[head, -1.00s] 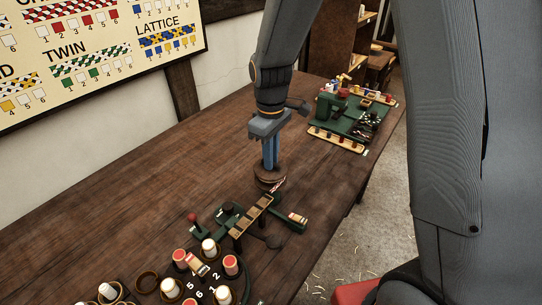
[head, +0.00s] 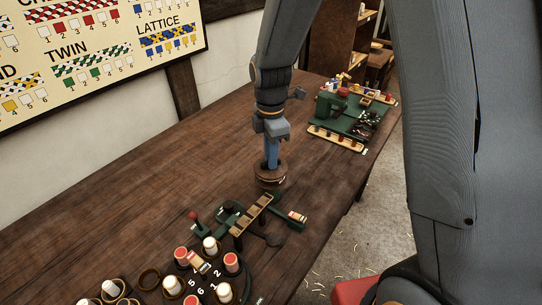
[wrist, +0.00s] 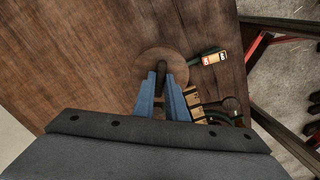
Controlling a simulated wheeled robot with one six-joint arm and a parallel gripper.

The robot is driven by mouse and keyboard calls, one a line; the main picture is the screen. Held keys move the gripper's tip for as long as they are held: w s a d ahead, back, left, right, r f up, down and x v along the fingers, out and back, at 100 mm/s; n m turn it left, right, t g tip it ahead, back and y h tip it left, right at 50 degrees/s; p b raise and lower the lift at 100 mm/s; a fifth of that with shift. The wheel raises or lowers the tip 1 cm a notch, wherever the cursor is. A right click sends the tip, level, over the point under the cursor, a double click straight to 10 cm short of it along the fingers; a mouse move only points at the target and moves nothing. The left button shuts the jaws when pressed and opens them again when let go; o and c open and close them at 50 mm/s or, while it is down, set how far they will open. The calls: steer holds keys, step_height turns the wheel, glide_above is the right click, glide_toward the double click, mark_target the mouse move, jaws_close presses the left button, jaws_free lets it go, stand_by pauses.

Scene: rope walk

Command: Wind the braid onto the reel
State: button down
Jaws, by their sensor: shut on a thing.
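The reel (head: 270,178) is a brown wooden disc-like spool on the table, beyond the green braiding device. In the wrist view the reel (wrist: 150,78) shows from above, with a dark upright knob (wrist: 161,68) on it. My gripper (head: 271,165) points down at the reel, and its blue fingers (wrist: 161,88) are shut on the knob. A small red and white bit that looks like the braid (head: 282,182) shows at the reel's right side. How much braid is wound on the reel is hidden.
A wooden slotted bar (head: 252,214) and a green arm with a striped tag (head: 298,216) stand just in front of the reel. Several bobbins (head: 210,246) stand nearer. A green machine (head: 345,112) sits at the far right. The table's left middle is clear.

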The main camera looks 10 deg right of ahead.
steer(key=n, duration=0.6)
steer(key=shift+w+r, duration=0.1)
stand_by(0.5)
steer(key=c, duration=1.8)
jaws_free()
steer(key=shift+r, duration=0.1)
step_height(320, 180, up, 8)
steer(key=shift+f+b, duration=0.2)
steer(key=shift+b, duration=0.8)
